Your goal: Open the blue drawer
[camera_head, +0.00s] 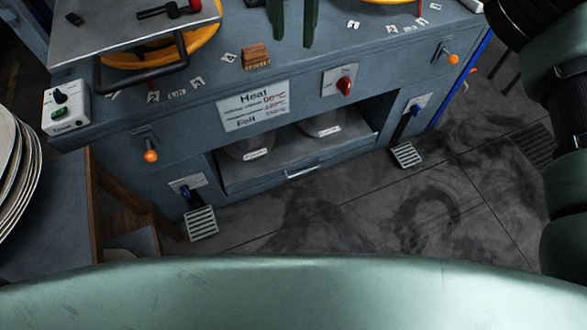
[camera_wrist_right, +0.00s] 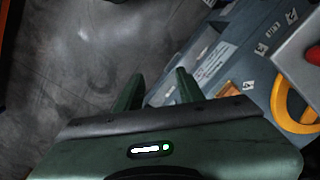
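In the head view, a blue-grey workbench (camera_head: 190,120) has an open compartment low in its front. Below that opening is a shallow front panel with a metal handle (camera_head: 301,172), which looks like the blue drawer and appears flush with the bench. My right gripper (camera_head: 291,42) shows as two green fingers at the top centre, above the bench top and apart from the handle. In the right wrist view, the right gripper (camera_wrist_right: 160,73) is open with nothing between its fingers. My left gripper is not in view.
Orange-knobbed levers (camera_head: 151,156) and foot pedals (camera_head: 202,224) stick out from the bench front. A red knob (camera_head: 346,86) sits beside the "Heat" sign (camera_head: 253,106). Stacked plates (camera_head: 15,175) stand at the left. The floor (camera_head: 400,220) before the bench is clear.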

